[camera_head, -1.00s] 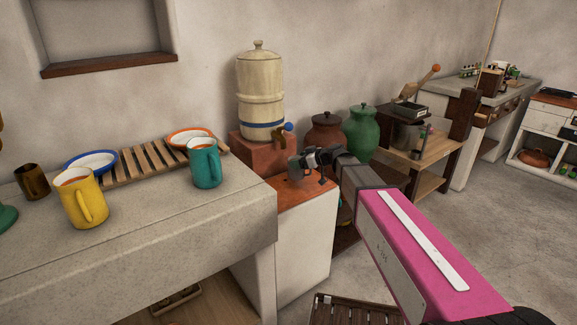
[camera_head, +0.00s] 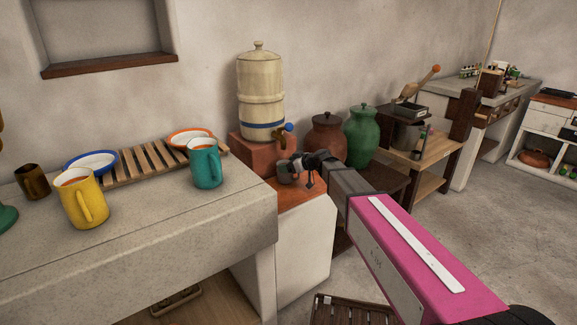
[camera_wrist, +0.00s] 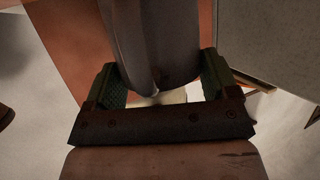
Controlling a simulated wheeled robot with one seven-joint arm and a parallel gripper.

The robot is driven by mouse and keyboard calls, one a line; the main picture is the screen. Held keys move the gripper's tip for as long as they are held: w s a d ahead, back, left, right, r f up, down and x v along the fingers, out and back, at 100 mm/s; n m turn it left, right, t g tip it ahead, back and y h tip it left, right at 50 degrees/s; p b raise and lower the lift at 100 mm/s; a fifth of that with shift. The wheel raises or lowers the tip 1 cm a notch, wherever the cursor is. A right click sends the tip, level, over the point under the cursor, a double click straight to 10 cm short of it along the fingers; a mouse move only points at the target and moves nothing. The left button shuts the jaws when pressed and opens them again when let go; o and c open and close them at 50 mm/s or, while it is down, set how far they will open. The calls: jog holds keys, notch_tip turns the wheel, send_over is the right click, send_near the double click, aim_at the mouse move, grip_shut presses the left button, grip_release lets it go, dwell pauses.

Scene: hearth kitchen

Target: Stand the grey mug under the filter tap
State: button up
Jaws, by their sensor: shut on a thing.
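The grey mug (camera_head: 286,173) is small and partly hidden behind my gripper (camera_head: 302,166) in the head view. In the wrist view the mug (camera_wrist: 155,35) fills the space between the two fingers of my gripper (camera_wrist: 158,80), which is shut on it. The cream water filter (camera_head: 261,88) with a blue band stands on a brick-red block (camera_head: 257,153). Its tap (camera_head: 283,139) has a blue knob and points out to the right. The mug looks upright, below the tap and close to the tiled top (camera_head: 299,192). I cannot tell whether it touches that top.
A teal mug (camera_head: 205,163) and a yellow mug (camera_head: 79,202) stand on the stone counter (camera_head: 150,235) at left, by a slatted rack (camera_head: 145,164) with bowls. A brown jar (camera_head: 327,137) and a green jar (camera_head: 361,137) stand right of the filter.

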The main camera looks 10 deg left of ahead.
jog(key=shift+f, duration=0.1)
jog(key=o, duration=0.9)
jog(key=shift+s+d+r, duration=0.1)
jog(key=shift+d+r, duration=0.1)
jog(key=shift+d, duration=0.05)
jog(key=v, duration=1.1)
jog(key=shift+d+r, duration=0.1)
jog(key=shift+d, duration=0.15)
jog(key=s+d+f+m+g+h, duration=0.1)
jog(key=s+d+f+m+h, duration=0.3)
jog(key=d, duration=0.7)
jog(key=s+d+f+m+g+h, duration=0.1)
jog(key=s+d+f+m+h, duration=0.3)
jog(key=s+d+f, duration=0.5)
jog(key=s+d+f+m+g+h, duration=0.2)
jog(key=s+d+f+m+h, duration=0.2)
jog(key=d, duration=0.9)
jog(key=shift+s+d+f+m+h, duration=0.15)
jog(key=shift+s+f+m, duration=0.25)
jog(key=shift+s, duration=0.3)
jog(key=shift+s+f+m+h, duration=0.1)
jog(key=shift+s+f+m, duration=0.3)
jog(key=shift+s, duration=0.3)
jog(key=shift+s+d+f+m+h, duration=0.15)
jog(key=shift+s+f+m, duration=0.25)
jog(key=shift+s, duration=0.3)
